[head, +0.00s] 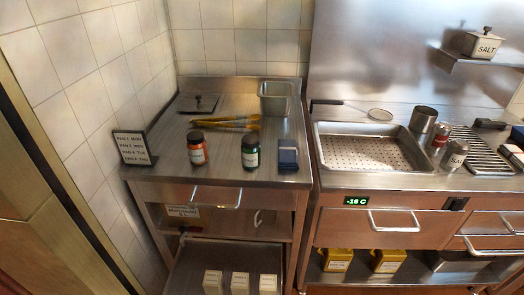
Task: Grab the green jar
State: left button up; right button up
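The green jar (250,154) stands upright near the front edge of the steel table (225,108), with a dark lid and a pale label facing me. An orange-red jar (197,149) of similar shape stands to its left, apart from it. A dark blue folded item (288,153) lies to its right. Nothing covers the green jar. Neither of my grippers shows in the head view.
Yellow-handled tongs (226,122), a black square press (197,103) and a metal container (277,98) sit behind the jars. A sign (133,147) stands at the left corner. The drawer handle (216,204) juts out below. A perforated tray (370,150) is at right.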

aim_at(251, 146)
jog(key=i+l+u, duration=0.1)
jog(key=l, duration=0.5)
jog(key=i+l+u, duration=0.1)
jog(key=l, duration=0.55)
jog(key=i+l+u, duration=0.2)
jog(key=i+l, duration=0.4)
jog(key=k, duration=0.1)
jog(key=i+l, duration=0.15)
